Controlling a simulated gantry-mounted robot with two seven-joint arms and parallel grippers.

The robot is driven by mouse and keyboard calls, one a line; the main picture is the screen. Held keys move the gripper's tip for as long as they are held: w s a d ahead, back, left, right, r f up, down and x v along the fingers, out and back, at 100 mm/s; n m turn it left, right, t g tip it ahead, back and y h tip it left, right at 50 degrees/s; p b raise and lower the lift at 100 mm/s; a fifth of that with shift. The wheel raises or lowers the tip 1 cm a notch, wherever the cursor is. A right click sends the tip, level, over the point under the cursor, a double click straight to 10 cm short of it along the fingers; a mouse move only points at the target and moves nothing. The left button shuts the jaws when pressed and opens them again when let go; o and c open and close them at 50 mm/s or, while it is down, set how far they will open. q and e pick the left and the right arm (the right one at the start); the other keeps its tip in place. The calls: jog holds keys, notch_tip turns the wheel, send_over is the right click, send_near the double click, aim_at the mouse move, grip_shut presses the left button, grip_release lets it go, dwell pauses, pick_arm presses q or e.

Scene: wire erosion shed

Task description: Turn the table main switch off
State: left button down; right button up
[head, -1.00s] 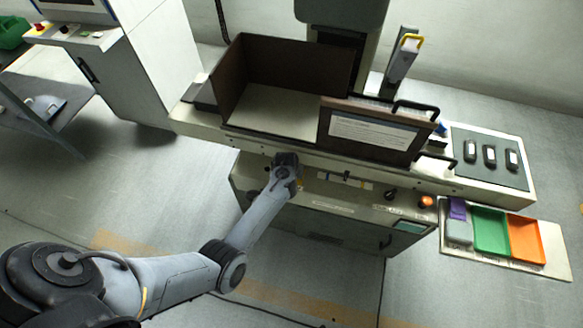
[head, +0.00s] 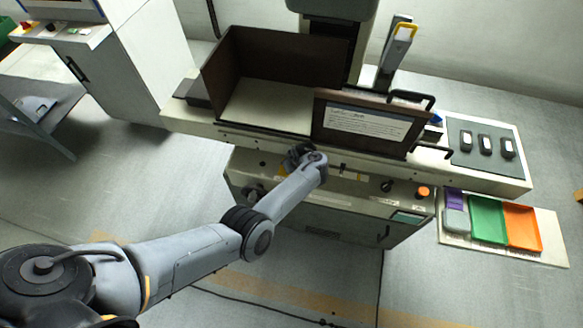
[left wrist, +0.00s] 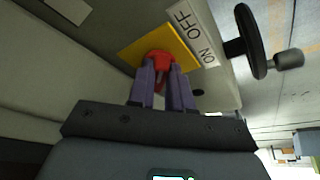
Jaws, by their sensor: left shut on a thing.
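The main switch is a red knob (left wrist: 158,58) on a yellow plate (left wrist: 142,44) in the left wrist view. A white label (left wrist: 191,33) beside it reads OFF and ON. My left gripper (left wrist: 164,78) has its two fingers closed around the red knob. The fingers partly hide the knob, so I cannot tell its exact setting. In the head view my left gripper (head: 298,153) is at the front panel of the machine cabinet (head: 330,215), and my own wrist hides the switch. My right gripper is not in view.
A black handwheel (left wrist: 246,42) with a crank handle sticks out near the switch. The front panel also carries a black knob (head: 387,186) and an orange button (head: 423,192). The brown-walled tank (head: 228,70) stands above. The floor in front is clear.

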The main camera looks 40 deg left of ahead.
pick_arm(q)
jog(key=shift+n, duration=0.3)
jog(key=c, duration=1)
grip_release()
jog(key=shift+c, duration=0.2)
jog(key=p+v, duration=0.3)
jog(key=v, duration=0.7)
jog(key=shift+d+r+p, duration=0.2)
jog(key=shift+r+p, duration=0.2)
